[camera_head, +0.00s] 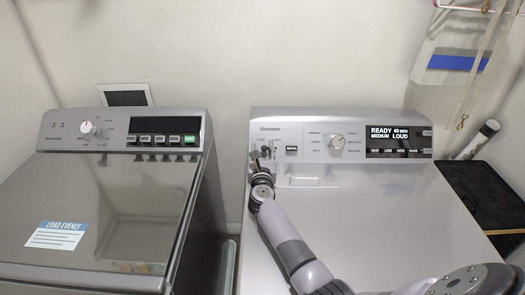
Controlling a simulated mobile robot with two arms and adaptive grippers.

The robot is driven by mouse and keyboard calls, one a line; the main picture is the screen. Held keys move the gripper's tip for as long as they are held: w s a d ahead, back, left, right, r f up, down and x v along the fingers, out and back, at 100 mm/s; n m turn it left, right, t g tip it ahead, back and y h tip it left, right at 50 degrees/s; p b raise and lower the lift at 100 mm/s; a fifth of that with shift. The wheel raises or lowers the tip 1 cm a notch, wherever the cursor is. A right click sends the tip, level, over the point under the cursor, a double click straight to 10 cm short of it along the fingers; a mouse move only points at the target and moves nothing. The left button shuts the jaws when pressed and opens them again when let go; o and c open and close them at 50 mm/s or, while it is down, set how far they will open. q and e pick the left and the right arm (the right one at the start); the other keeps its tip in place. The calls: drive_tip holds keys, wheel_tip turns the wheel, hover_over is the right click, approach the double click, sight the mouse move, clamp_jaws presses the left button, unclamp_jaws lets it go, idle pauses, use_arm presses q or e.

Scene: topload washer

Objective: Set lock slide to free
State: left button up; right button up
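The lock slide (266,148) is a small dark control near the left end of the right-hand washer's control panel (292,132), below the brand lettering. Tiny labels stand beside it, too small to read. My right gripper (260,161) is at the lower edge of the panel, right below and in front of the slide. Its fingertips overlap the slide's lower part, so I cannot tell its setting or whether they touch. The fingers are small and dark, and I cannot tell whether they are open or shut. My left gripper is not in view.
The panel also has a small dark switch (291,149), a round knob (337,142) and a lit display (398,133). The washer's silver lid (380,215) is closed below. A second appliance (115,200) stands at left.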

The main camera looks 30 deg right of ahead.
drive_tip(key=shift+d, duration=0.1)
wheel_tip(320, 180, up, 10)
idle(0.6)
idle(0.4)
